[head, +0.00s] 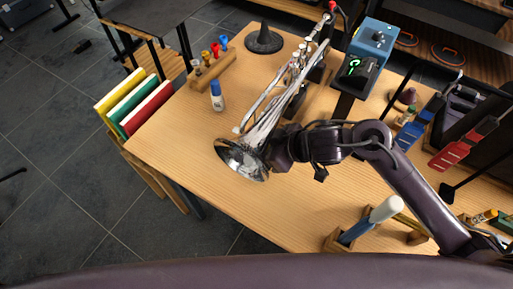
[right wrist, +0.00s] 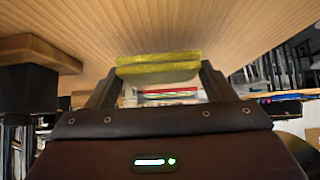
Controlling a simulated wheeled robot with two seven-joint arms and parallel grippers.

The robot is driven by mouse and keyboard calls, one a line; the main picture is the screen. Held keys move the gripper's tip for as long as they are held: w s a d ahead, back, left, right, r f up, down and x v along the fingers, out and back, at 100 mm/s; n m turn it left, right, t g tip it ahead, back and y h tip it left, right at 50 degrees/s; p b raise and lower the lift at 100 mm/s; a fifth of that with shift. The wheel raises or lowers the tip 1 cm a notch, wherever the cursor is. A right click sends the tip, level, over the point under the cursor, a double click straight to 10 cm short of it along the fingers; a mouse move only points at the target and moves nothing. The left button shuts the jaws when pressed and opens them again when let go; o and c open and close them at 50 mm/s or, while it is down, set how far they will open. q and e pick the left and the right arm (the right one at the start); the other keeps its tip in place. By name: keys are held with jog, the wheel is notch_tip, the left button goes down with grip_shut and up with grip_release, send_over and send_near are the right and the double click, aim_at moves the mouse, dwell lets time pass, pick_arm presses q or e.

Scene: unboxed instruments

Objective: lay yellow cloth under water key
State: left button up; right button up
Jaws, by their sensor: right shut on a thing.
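A silver trumpet (head: 243,160) lies tilted across the wooden table, its flared bell toward the table's left front edge. Its water key is too small to make out. My right gripper (head: 270,152) is beside the bell, with its fingertips mostly hidden in the head view. The cloth cannot be made out in the head view. My left gripper is not in view.
A blue tuner-like device (head: 371,42) stands behind the trumpet. A small bottle (head: 217,96), a wooden rack with mouthpieces (head: 213,72) and a black cone (head: 264,38) are to its left. A wooden holder with brushes (head: 370,220) is at front right. The front left tabletop is clear.

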jog(key=shift+x, duration=1.5)
jog(key=shift+a+r, duration=0.1)
jog(key=shift+b, duration=0.3)
jog(key=o, duration=1)
jog(key=shift+o, duration=0.2)
